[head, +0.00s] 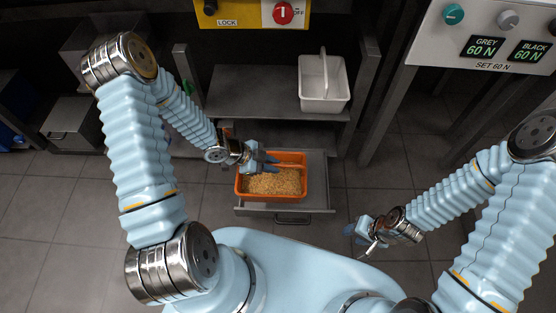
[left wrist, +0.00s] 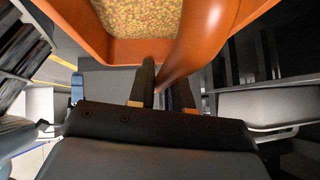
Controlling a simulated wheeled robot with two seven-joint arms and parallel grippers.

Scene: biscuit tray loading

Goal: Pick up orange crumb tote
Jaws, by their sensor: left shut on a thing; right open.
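The orange crumb tote (head: 240,184) sits in the pulled-out drawer low in front of me, filled with golden crumbs. Its handle spans the top and shows large in the left wrist view, where the tote (left wrist: 130,51) fills the upper part. My left gripper (head: 270,163) is over the tote. In the left wrist view its fingers (left wrist: 163,92) are shut on the orange handle. My right gripper (head: 362,240) is open and empty, to the right of the drawer and apart from the tote. Part of the tote's far rim is hidden by my left gripper.
The metal drawer (head: 318,190) is open around the tote. A white tote with a handle (head: 324,104) stands on the shelf (head: 250,92) behind it. A metal post (head: 385,110) rises right of the shelf. A control panel (head: 480,60) hangs at upper right. Tiled floor is free beside the drawer.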

